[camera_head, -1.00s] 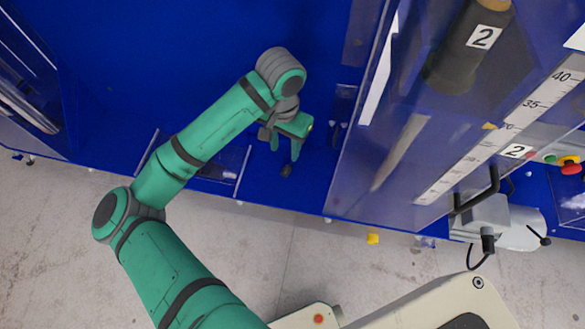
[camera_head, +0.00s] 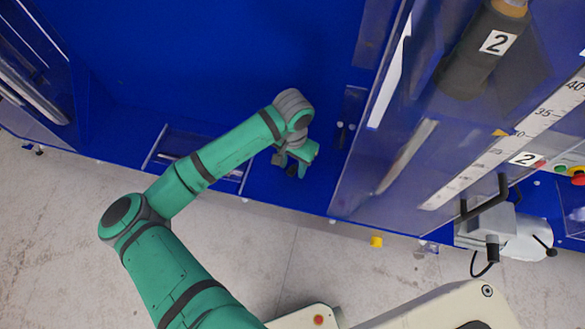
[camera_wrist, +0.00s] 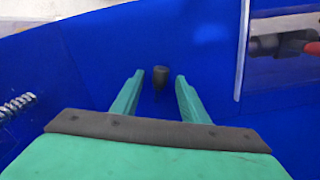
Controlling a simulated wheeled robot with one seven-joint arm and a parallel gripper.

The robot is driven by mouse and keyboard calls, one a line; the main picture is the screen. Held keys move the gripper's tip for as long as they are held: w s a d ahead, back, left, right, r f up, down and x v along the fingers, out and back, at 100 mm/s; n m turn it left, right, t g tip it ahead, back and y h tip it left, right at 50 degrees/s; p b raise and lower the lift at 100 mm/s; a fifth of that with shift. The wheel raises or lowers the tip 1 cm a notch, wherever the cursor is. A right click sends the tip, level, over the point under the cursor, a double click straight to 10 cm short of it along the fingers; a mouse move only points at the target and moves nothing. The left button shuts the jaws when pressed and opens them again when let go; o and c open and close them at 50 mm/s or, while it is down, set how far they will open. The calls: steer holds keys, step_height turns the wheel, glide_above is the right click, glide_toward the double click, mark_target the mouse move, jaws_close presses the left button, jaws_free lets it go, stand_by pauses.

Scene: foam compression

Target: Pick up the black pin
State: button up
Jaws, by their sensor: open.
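The black pin (camera_wrist: 160,77) is a small dark piece standing on the blue table (camera_wrist: 75,65). In the wrist view it appears between the two green fingertips, with blue showing on both sides of it. My gripper (camera_wrist: 160,84) is open, and neither finger appears to touch the pin. In the head view my gripper (camera_head: 292,165) points down near the table's front edge. The pin (camera_head: 291,171) shows there as a dark spot between the fingers, partly hidden. I cannot tell the exact height of the fingertips relative to it.
A clear-walled tray (camera_head: 160,150) lies left of my gripper; the wrist view shows a dark and red tool (camera_wrist: 290,45) in it. A metal spring (camera_wrist: 17,106) lies at the wrist view's left. A transparent panel (camera_head: 365,160) stands to the right. The table behind is clear.

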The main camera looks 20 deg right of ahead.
jaws_close()
stand_by(0.3)
